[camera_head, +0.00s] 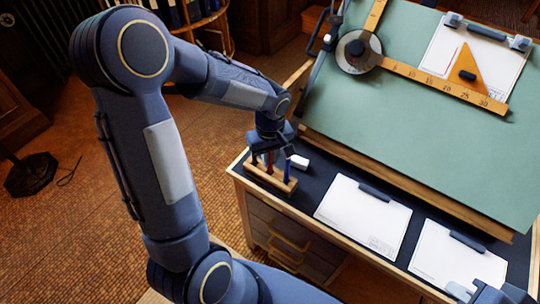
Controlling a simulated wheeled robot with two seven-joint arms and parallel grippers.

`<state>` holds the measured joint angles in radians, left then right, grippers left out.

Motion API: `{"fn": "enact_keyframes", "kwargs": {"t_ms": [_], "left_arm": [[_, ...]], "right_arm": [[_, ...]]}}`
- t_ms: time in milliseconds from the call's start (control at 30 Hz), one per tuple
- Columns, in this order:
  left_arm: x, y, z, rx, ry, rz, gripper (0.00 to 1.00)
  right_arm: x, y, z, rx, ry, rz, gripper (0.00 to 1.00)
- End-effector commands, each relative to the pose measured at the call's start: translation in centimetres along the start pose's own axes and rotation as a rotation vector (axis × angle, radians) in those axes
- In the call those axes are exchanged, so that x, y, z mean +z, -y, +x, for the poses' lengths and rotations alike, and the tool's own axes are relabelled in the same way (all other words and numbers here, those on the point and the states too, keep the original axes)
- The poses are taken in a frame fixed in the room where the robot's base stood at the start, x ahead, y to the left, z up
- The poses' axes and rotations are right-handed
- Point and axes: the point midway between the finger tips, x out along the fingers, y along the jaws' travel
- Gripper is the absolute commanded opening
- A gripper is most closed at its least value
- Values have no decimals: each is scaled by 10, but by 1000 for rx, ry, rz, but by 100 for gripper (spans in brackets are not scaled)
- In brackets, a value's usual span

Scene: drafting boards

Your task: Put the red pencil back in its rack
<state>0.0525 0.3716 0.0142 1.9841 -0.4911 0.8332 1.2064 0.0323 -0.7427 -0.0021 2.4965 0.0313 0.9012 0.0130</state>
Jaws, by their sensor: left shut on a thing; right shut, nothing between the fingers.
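The wooden pencil rack (270,179) stands on the dark front ledge of the desk, near its left end. My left gripper (269,155) is directly above the rack, pointing down, shut on the red pencil (270,160). The red pencil looks upright, and its lower end meets the rack in the picture; I cannot tell how deep it sits in a hole. A blue pencil (288,170) stands upright at the rack's right end. My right gripper (488,294) is shut and empty at the bottom right corner, partly cut off by the frame.
A white block (299,162) lies close behind the rack. Two clipped paper sheets (362,212) (452,258) lie on the ledge to the right. The tilted green drafting board (420,140) rises behind, with a wooden ruler arm (445,87) and orange set square.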

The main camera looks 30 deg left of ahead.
Motion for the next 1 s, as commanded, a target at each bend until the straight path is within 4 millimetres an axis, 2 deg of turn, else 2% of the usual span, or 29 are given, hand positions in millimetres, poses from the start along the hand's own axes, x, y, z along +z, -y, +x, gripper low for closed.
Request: {"fn": "enact_keyframes", "kwargs": {"t_ms": [1000], "left_arm": [[0, 0, 8, 0, 0, 0, 0]], "right_arm": [[3, -3, 6, 0, 0, 0, 0]]}}
